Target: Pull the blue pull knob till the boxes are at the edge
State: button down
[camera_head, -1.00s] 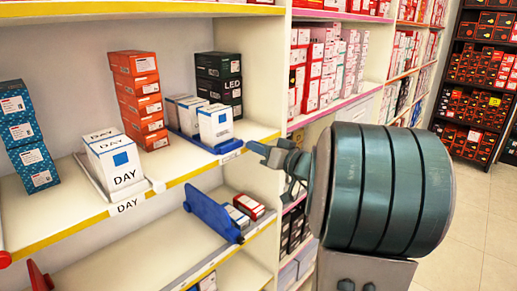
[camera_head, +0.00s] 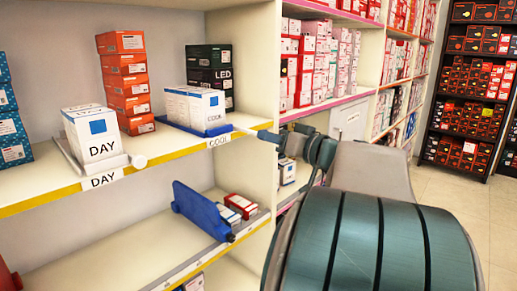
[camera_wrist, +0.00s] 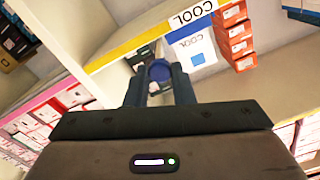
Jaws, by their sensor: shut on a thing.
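My gripper (camera_wrist: 160,88) is shut on the blue pull knob (camera_wrist: 159,71), which sits between its fingers in the wrist view. In the head view my gripper (camera_head: 283,143) is just outside the upper shelf's yellow front edge, at the end of a pale rod (camera_head: 246,131). White COOL boxes (camera_head: 195,105) stand on a blue tray (camera_head: 200,128) on that shelf, near the front edge. One COOL box (camera_wrist: 193,45) also shows in the wrist view, close behind the COOL label (camera_wrist: 193,14). My arm hides nothing of the boxes in the head view.
White DAY boxes (camera_head: 92,133) stand left on the same shelf, with a white knob (camera_head: 138,161) beside them. Orange boxes (camera_head: 127,82) and black LED boxes (camera_head: 210,72) are stacked behind. A blue panel (camera_head: 201,211) stands on the lower shelf. Open floor (camera_head: 488,220) lies right.

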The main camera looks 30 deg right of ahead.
jog(key=shift+s+d, duration=0.2)
jog(key=shift+s, duration=0.4)
jog(key=c, duration=1.2)
grip_release()
jog(key=shift+c, duration=0.2)
jog(key=b+v, duration=0.1)
jog(key=v, duration=1.2)
jog(key=shift+s, duration=0.4)
jog(key=shift+d, duration=0.1)
